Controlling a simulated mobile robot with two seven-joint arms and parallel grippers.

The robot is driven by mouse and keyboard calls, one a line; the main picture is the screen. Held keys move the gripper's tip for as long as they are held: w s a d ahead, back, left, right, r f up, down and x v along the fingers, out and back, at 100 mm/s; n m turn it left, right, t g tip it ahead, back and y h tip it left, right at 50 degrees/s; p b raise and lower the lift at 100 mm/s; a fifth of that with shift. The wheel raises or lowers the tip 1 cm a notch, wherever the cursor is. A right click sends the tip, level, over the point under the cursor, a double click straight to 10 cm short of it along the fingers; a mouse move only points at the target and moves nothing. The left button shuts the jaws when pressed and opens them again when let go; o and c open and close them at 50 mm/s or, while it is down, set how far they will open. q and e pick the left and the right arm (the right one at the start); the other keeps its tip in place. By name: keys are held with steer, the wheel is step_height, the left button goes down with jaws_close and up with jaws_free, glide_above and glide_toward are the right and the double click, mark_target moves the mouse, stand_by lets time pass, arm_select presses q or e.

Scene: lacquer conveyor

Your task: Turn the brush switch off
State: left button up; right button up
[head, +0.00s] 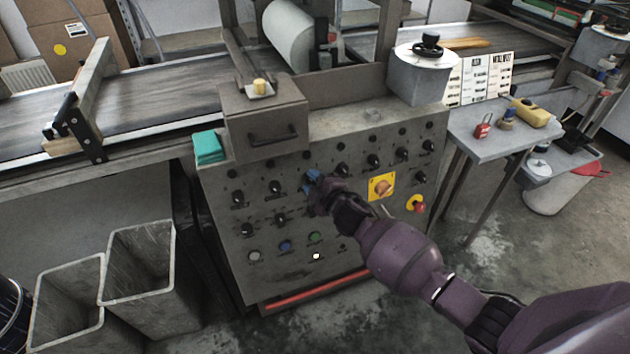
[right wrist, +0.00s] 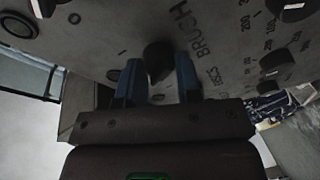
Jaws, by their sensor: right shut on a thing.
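The brush switch (right wrist: 158,57) is a dark round knob on the grey control panel, with the printed word BRUSH beside it in the right wrist view. My right gripper (head: 313,177) reaches the panel with its blue fingers. In the right wrist view the gripper (right wrist: 158,66) has one finger on each side of the knob and is shut on it. In the head view my gripper and wrist hide the knob, and its pointer position cannot be read. My left gripper is not in view.
Other dark knobs (head: 275,187) surround the gripper on the panel. A yellow-plated rotary switch (head: 382,187) and a red emergency button (head: 418,206) are to the right. Coloured push buttons (head: 285,246) are below. Two grey bins (head: 150,280) stand at lower left.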

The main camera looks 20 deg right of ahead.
steer(key=shift+n, duration=0.3)
steer(key=o, duration=0.9)
steer(key=shift+s+r, duration=0.1)
steer(key=shift+s, duration=0.2)
steer(key=p+v, duration=0.2)
steer(key=v, duration=0.8)
steer(key=shift+s+d, duration=0.1)
